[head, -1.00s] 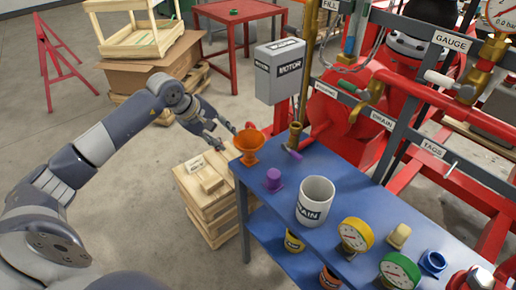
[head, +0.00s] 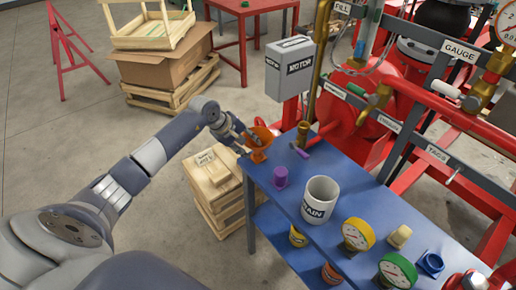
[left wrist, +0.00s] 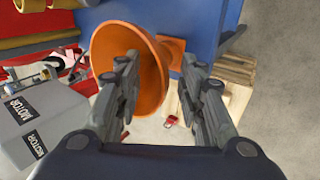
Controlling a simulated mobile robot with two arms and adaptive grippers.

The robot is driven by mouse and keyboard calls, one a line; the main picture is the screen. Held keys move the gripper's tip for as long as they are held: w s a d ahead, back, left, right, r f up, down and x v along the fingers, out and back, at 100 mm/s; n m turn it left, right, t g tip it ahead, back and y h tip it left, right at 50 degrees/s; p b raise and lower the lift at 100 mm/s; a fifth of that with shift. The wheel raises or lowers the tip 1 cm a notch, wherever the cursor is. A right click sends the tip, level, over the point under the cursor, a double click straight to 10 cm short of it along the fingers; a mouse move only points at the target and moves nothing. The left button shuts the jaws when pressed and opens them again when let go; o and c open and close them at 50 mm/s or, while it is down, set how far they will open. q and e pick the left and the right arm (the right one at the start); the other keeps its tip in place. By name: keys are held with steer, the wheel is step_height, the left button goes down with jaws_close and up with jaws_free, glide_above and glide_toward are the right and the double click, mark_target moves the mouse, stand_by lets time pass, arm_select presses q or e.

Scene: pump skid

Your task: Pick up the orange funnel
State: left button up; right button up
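The orange funnel (head: 259,153) stands at the far left corner of the blue bench (head: 341,191), partly hidden by my left gripper (head: 249,140). In the left wrist view the funnel (left wrist: 108,50) shows its wide mouth towards the left and its square orange base against the blue bench. The fingers of my left gripper (left wrist: 160,62) are apart. One finger overlaps the funnel's cone and the other is on its base side. I cannot tell whether either finger touches it. My right gripper is not in view.
A purple plug (head: 280,177), a white DRAIN mug (head: 319,197) and gauges (head: 357,235) stand on the bench. A brass valve (head: 302,134) is just right of the funnel. The grey MOTOR box (head: 290,66) is behind. Wooden crates (head: 213,178) stand left of the bench.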

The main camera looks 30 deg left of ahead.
arm_select(q)
jaws_close()
steer(key=shift+w+a+r+b, duration=0.1)
steer(key=shift+r+b, duration=0.6)
steer(key=shift+r, duration=0.05)
steer(key=shift+r+b, duration=0.45)
steer(key=shift+r, duration=0.3)
steer(key=s+d+r+b, duration=0.1)
steer(key=s+d+b, duration=0.1)
steer(key=s, duration=0.5)
steer(key=s+d+r+b, duration=0.1)
steer(key=s+d+b, duration=0.2)
steer(key=s, duration=0.5)
steer(key=shift+s+b, duration=0.25)
steer(key=shift+b, duration=0.35)
